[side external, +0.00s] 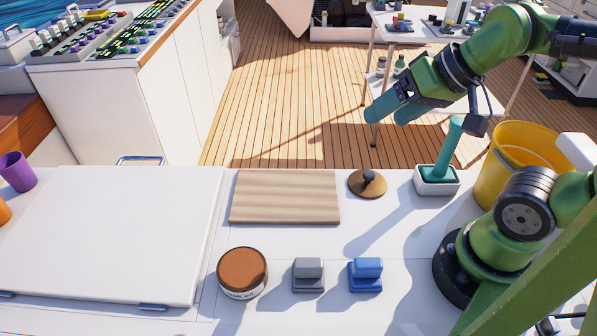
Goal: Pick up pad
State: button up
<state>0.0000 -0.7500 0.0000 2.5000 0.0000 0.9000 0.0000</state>
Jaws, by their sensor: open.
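No object is labelled as the pad, and I cannot tell which one it is. A grey block with a raised grip (308,275) and a blue block of like shape (366,275) stand side by side near the front of the white worktop (400,230). A round tan disc with a dark knob (368,184) lies flat farther back. My gripper (386,112) is open, with nothing seen between its teal fingers. It is raised high above the far edge, behind the disc and well apart from these objects.
A wooden board (285,196) lies left of the disc. A brown-lidded jar (242,272) stands left of the grey block. A teal upright handle (448,150) stands in a white holder (437,182), beside a yellow bucket (495,170). A white hatch panel (110,230) fills the left.

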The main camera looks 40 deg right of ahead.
jog(key=o, duration=0.4)
jog(key=shift+c, duration=0.2)
jog(key=m+g+y, duration=0.1)
jog(key=m+g, duration=0.4)
jog(key=g, duration=0.6)
send_near(368, 261)
jog(key=x, duration=0.7)
jog(key=shift+s+r, duration=0.15)
jog(key=shift+s, duration=0.2)
jog(key=shift+t, duration=0.3)
jog(key=shift+w+x, duration=0.15)
jog(key=shift+x, duration=1.25)
jog(key=shift+w+x, duration=0.15)
jog(key=shift+x, duration=1.3)
